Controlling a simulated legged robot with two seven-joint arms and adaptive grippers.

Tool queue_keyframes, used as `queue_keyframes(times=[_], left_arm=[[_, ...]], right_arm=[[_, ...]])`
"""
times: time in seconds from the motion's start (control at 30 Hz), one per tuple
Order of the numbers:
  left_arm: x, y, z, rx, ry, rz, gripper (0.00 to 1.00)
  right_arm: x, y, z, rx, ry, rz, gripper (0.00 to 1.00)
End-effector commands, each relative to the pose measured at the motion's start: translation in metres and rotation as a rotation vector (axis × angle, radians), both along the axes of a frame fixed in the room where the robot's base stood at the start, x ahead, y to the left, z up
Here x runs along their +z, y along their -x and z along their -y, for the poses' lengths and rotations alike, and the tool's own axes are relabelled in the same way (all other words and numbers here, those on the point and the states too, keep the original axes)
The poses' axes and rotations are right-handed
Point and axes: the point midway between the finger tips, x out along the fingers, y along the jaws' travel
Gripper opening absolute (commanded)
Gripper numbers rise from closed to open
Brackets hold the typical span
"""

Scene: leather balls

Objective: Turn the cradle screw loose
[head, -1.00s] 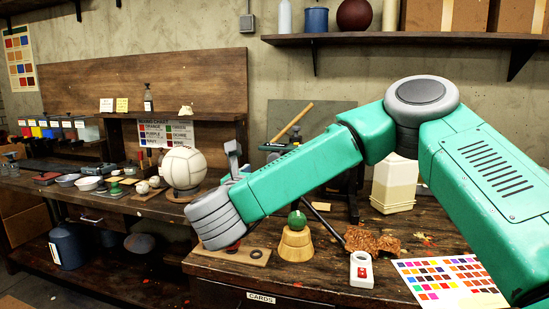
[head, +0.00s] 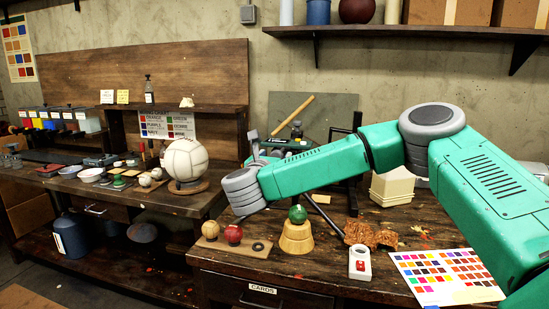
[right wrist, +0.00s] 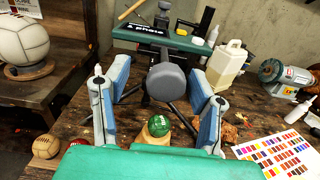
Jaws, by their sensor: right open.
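My right gripper (right wrist: 158,76) is open in the right wrist view, its two blue fingers apart. Between and beyond them is a grey rounded head (right wrist: 168,84) on a dark legged stand; I cannot tell whether it is the cradle screw or whether a finger touches it. In the head view my right gripper (head: 254,148) is mostly hidden behind my green forearm, near the dark stand (head: 352,172). A white panelled ball (head: 186,160) rests on a round brown ring (head: 188,187) at left; no screw shows there. My left gripper is not in view.
A green ball (head: 298,214) on a wooden stand (head: 296,237) and a board with a red ball (head: 233,234) lie below my wrist. A white jug (right wrist: 230,68), a colour card (head: 446,277) and a red-and-white device (head: 360,264) are to the right.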

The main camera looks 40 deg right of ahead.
Motion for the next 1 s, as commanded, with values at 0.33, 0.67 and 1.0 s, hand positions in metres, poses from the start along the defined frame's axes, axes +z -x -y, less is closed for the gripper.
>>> queue_keyframes(times=[0.33,0.67,1.0], left_arm=[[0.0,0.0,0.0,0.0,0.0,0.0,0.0],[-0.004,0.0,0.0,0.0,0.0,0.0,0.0],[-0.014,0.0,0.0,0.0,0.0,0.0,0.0]], right_arm=[[-0.002,0.0,0.004,-0.002,-0.003,-0.001,0.0],[-0.004,0.0,0.005,-0.005,0.042,-0.055,0.0],[-0.004,0.0,0.004,-0.003,0.21,-0.252,0.0]])
